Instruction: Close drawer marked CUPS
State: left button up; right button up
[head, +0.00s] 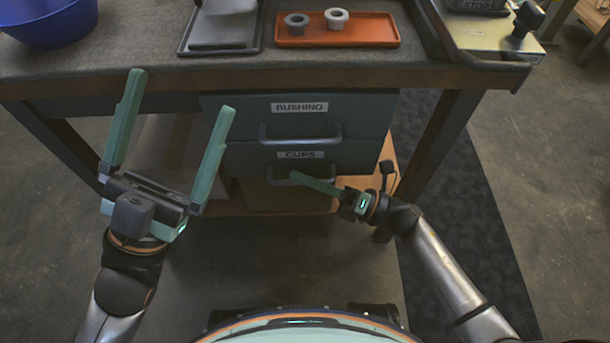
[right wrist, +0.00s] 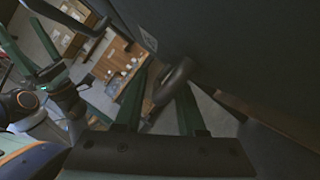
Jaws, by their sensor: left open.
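The teal drawer marked CUPS (head: 258,158) is below the drawer marked BUSHING (head: 245,111) under the workbench. No drawer interior shows, and I cannot tell whether the CUPS front stands slightly out. Its dark handle (head: 325,183) is partly hidden by my right gripper (head: 294,175). In the right wrist view a dark handle (right wrist: 174,80) lies between the tips of the spread fingers of that gripper (right wrist: 162,87), nearer the right finger. Contact is unclear. My left gripper (head: 182,90) is open and empty, left of the drawers.
On the bench top (head: 130,45) are a blue bowl (head: 45,25), a dark tray (head: 222,30) and an orange tray (head: 370,30) with two ring-shaped parts. Table legs flank the drawers. A wooden lower shelf (head: 380,200) is underneath. Floor is clear to the right.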

jog(key=shift+d+f, duration=0.15)
jog(key=p+v, duration=0.1)
jog(key=v, duration=1.1)
jog(key=shift+s+d, duration=0.1)
jog(key=shift+d, duration=0.05)
